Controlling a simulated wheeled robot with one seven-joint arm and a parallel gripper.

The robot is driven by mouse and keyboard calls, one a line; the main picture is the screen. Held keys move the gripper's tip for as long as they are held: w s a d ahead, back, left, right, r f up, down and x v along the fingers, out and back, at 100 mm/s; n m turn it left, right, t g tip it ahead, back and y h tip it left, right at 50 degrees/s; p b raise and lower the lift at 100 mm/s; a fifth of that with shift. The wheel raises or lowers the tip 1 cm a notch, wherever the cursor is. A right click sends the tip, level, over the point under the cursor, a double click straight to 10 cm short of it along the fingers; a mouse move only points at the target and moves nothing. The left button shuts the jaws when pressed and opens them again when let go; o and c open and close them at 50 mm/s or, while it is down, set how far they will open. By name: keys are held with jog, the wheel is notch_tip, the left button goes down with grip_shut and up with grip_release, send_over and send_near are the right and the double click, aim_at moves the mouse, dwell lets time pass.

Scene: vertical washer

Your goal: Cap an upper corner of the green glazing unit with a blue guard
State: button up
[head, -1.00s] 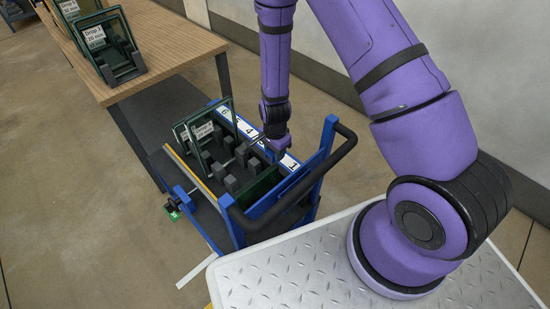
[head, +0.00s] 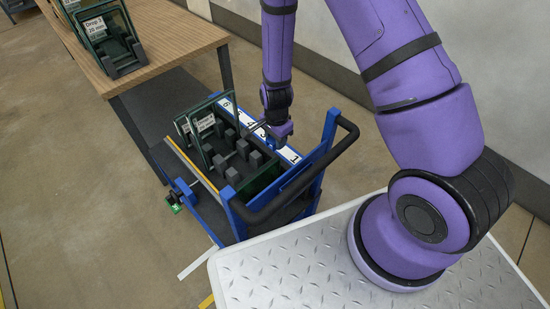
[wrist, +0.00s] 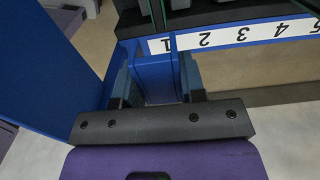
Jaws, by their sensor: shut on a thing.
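In the wrist view my gripper (wrist: 158,85) is shut on a blue guard (wrist: 153,72), which sits between its two fingers. In the head view a dark green glazing unit (head: 262,181) stands in the cart at the end near the handle. My gripper (head: 266,133) is over the cart beside the numbered strip; its fingertips and the guard are too small or hidden to make out there.
The blue cart has a numbered white strip (head: 288,156) and a black handle (head: 345,135). More panes stand on a wooden table (head: 185,45). A blue cart upright (wrist: 60,70) is close at left in the wrist view.

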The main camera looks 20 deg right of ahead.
aim_at(275, 159)
jog(key=shift+s+a+r, duration=0.1)
jog(key=shift+a+r, duration=0.1)
jog(key=shift+r, duration=0.15)
jog(key=shift+f, duration=5.3)
jog(key=o, duration=1)
jog(key=shift+o, duration=0.2)
notch_tip(275, 159, up, 11)
jog(key=shift+f, duration=0.1)
